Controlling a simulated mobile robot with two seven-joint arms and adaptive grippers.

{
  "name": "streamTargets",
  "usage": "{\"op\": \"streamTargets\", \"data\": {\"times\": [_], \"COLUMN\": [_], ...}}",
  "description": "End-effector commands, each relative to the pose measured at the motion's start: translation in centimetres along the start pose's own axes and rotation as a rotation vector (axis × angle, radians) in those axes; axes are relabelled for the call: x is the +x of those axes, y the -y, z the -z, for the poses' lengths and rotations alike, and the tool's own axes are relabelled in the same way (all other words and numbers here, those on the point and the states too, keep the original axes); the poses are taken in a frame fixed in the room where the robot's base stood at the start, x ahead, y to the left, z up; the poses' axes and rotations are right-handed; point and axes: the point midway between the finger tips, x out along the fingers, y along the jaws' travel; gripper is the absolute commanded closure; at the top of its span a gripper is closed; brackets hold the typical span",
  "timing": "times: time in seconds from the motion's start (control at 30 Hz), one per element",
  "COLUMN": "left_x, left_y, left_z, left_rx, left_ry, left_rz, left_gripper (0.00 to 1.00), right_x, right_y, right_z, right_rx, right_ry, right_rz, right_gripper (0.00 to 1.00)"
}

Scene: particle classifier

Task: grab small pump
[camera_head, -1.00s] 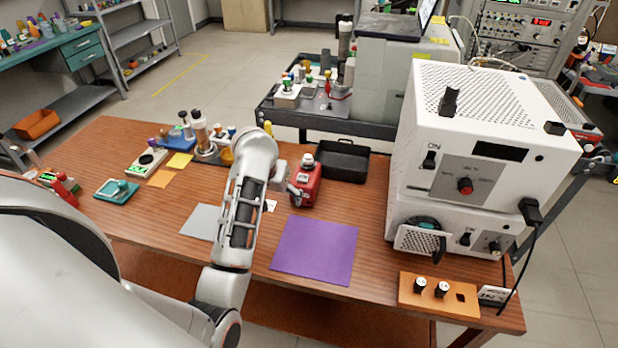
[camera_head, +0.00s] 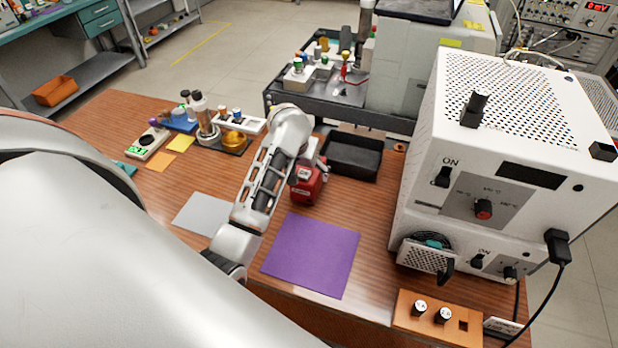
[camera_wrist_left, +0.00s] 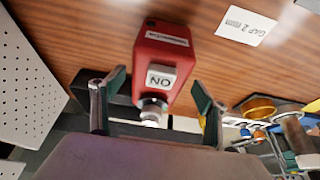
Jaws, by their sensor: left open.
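A small red device (camera_head: 308,186), which I take to be the small pump, stands on the wooden table just behind the purple mat. In the left wrist view the red pump (camera_wrist_left: 160,60) shows a white ON label and a pale round part at its lower end. My left gripper (camera_wrist_left: 153,92) is open; its two fingers lie on either side of the pump's lower end in that view, and no contact is visible. In the head view my left wrist hides part of the pump, and the fingers are hard to make out. My right gripper is not in view.
The purple mat (camera_head: 312,255) and grey mat (camera_head: 203,214) lie in front. A black tray (camera_head: 352,158) stands right behind the pump. A large white instrument (camera_head: 500,150) fills the right side. Bottles and a gold dish (camera_head: 234,140) stand at the back left.

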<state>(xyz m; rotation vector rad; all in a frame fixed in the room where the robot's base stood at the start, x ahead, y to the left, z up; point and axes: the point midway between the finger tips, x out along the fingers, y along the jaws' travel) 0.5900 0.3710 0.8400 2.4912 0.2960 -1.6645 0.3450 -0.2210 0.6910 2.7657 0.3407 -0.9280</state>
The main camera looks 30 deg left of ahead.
Motion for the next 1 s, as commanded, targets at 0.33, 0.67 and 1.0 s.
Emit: {"op": "streamTargets", "data": {"times": [0.33,0.67,1.0], "left_x": [3.5,3.4,3.3], "left_y": [-0.3,-0.3,-0.3], "left_z": [0.2,0.2,0.5], "left_rx": [0.000,0.000,0.000], "left_ry": [0.000,0.000,-0.004], "left_rz": [0.000,0.000,0.000], "left_gripper": [0.26,0.63,0.89], "right_x": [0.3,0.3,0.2], "right_y": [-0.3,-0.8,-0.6], "right_z": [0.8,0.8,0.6], "right_rx": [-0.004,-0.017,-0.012], "right_ry": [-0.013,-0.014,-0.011], "right_rz": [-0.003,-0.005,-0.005], "right_gripper": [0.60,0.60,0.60]}}
